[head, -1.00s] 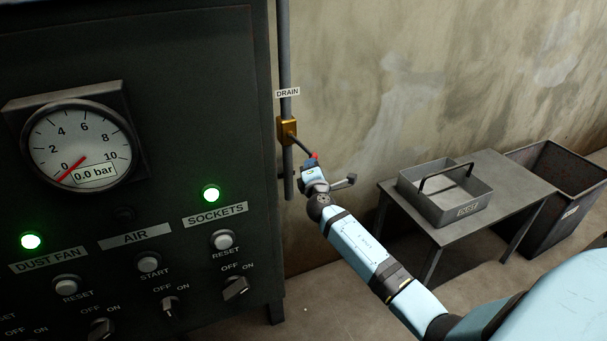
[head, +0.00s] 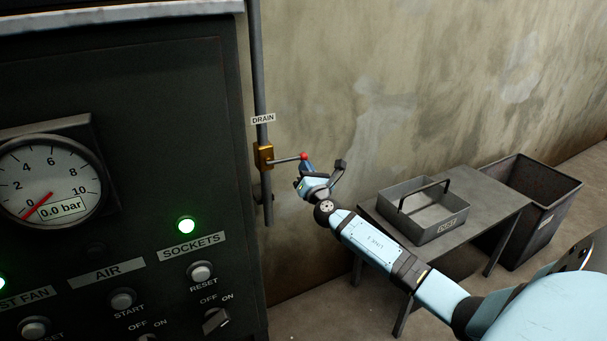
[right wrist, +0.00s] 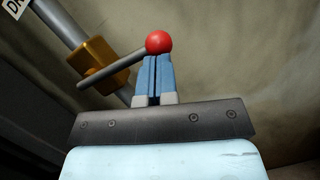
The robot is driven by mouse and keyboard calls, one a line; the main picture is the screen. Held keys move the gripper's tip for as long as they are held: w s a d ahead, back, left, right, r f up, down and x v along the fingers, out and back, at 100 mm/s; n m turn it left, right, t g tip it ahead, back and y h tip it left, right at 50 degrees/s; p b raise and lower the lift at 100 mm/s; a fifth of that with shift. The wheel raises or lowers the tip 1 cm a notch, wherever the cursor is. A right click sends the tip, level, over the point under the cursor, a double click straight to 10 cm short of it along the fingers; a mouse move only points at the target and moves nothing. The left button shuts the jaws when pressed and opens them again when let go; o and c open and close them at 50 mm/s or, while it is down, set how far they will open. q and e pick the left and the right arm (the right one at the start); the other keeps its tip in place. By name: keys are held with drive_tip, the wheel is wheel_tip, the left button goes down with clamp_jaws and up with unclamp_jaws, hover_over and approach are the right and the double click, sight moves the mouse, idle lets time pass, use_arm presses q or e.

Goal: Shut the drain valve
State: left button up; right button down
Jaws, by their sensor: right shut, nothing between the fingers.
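The drain valve has a brass body (head: 264,157) on a vertical grey pipe below the DRAIN label (head: 263,119). Its grey lever (head: 285,160) points right, close to horizontal across the pipe, and ends in a red ball (head: 304,156). My right gripper (head: 304,168) is at the lever's ball end. In the right wrist view the red ball (right wrist: 159,42) shows just beyond the tips of the closed fingers (right wrist: 155,60), and the brass body (right wrist: 96,62) is to the left. The fingers are together with nothing between them; whether they touch the lever is unclear. My left gripper is out of view.
The dark control panel (head: 130,120) stands left of the pipe, with a gauge (head: 45,185) reading 0.0 bar and a lit green SOCKETS lamp (head: 186,225). A table (head: 485,205) with a grey tray (head: 455,226) and a dark bin (head: 540,200) stand at right.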

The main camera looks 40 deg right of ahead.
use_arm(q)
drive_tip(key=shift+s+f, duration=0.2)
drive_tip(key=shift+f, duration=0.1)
use_arm(e)
drive_tip(key=shift+d+r+n, duration=0.1)
drive_tip(key=shift+r+n, duration=0.25)
drive_tip(key=shift+n, duration=0.15)
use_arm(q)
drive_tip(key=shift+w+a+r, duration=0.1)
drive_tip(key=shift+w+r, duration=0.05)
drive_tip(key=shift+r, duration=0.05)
